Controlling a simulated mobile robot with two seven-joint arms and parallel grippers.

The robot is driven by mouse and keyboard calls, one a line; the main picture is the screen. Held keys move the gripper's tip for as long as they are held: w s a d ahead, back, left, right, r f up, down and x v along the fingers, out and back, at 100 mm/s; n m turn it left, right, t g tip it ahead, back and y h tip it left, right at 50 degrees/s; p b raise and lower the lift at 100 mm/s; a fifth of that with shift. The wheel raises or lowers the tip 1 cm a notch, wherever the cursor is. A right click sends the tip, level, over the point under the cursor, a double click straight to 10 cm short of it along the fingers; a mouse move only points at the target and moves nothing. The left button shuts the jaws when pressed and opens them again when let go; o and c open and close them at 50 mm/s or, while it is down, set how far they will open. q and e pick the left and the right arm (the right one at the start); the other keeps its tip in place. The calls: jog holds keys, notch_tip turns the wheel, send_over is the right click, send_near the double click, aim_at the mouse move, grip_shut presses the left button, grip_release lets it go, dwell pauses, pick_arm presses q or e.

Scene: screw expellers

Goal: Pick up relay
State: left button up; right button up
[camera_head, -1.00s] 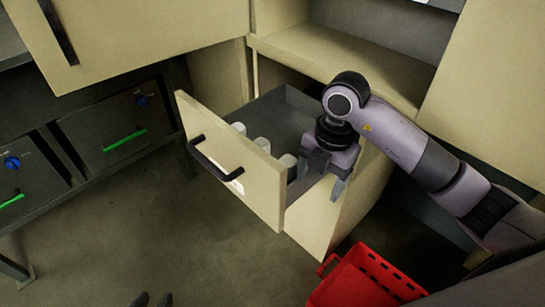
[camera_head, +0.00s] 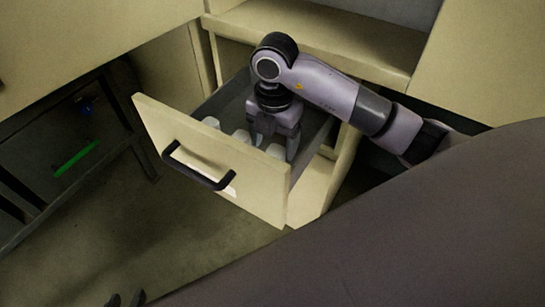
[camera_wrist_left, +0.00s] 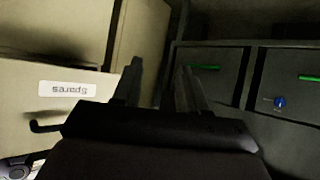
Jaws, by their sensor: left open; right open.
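An open drawer (camera_head: 215,165) holds a few pale, white-topped items in a row behind its front: one at the left (camera_head: 210,122), one in the middle (camera_head: 241,136) and one at the right (camera_head: 276,151). I cannot tell for sure that these are relays. My right gripper (camera_head: 277,150) points down into the drawer, open, with its fingers around or just above the right item; contact cannot be told. My left gripper (camera_head: 125,299) is open and empty, low at the front left, away from the drawer. It also shows in the left wrist view (camera_wrist_left: 160,80).
The drawer front has a dark handle (camera_head: 197,168) and, in the left wrist view, a "Spares" label (camera_wrist_left: 67,88). A dark bench unit with a green bar (camera_head: 76,158) stands at left. The floor (camera_head: 130,235) between is clear. My own arm fills the lower right.

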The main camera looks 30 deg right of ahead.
aim_at(276, 150)
jog(key=f, duration=0.1)
jog(key=f+b, duration=0.1)
jog(key=f, duration=0.2)
jog(key=shift+w+d+f, duration=0.1)
jog(key=shift+d+f, duration=0.2)
jog(key=shift+f, duration=0.35)
jog(key=c, duration=1.1)
pick_arm(q)
jog(key=shift+w+d+r+h, duration=0.35)
jog(key=shift+d+r, duration=0.15)
jog(key=shift+d, duration=0.25)
jog(key=shift+a+r, duration=0.1)
jog(key=shift+a, duration=0.05)
pick_arm(e)
jog(key=shift+r, duration=0.25)
